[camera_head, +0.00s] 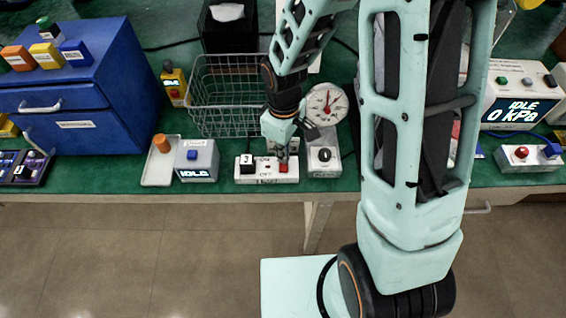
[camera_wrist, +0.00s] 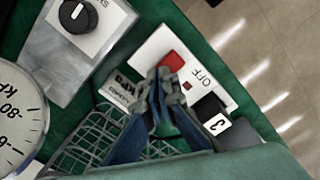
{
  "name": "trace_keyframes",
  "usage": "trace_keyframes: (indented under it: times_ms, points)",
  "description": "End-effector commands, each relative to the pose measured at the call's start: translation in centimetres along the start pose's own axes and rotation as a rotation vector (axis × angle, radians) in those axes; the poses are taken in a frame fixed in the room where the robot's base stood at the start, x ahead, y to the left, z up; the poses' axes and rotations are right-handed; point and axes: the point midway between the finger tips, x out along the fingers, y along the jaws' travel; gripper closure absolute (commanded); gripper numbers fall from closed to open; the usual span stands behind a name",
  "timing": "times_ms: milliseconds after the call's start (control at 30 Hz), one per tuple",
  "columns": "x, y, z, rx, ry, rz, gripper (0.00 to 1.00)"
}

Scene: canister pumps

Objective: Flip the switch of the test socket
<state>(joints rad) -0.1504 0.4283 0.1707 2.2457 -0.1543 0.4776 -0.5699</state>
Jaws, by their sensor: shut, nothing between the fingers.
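The test socket (camera_head: 258,179) is a white box at the table's front edge, with a black block at its left end and a red switch (camera_head: 284,168) right of its middle. In the wrist view the box (camera_wrist: 156,47) shows the red switch (camera_wrist: 174,62), the word OFF, a small dark red square and a black socket part (camera_wrist: 213,112). My gripper (camera_head: 283,152) points down over the red switch; its closed fingertips (camera_wrist: 167,76) overlap the switch's edge in the wrist view. Nothing is between the fingers. I cannot tell whether the tips touch the switch.
A grey box with a black knob (camera_head: 323,156) stands close on the right, a round gauge (camera_head: 327,104) behind it. A wire basket (camera_head: 222,100) stands behind. A grey box with a lit display (camera_head: 196,160) and a white tray (camera_head: 154,174) are to the left.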

Motion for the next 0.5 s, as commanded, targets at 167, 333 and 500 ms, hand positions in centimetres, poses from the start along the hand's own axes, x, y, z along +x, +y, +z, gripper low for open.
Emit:
trace_keyframes:
  times_ms: [167,333,500]
  points:
    - [0.2,0.0,0.0,0.0,-0.001,-0.001,1.0]
    - [-0.4,0.0,0.1,0.0,-0.001,-0.001,1.0]
    - [-1.8,0.0,0.0,0.0,0.0,0.0,1.0]
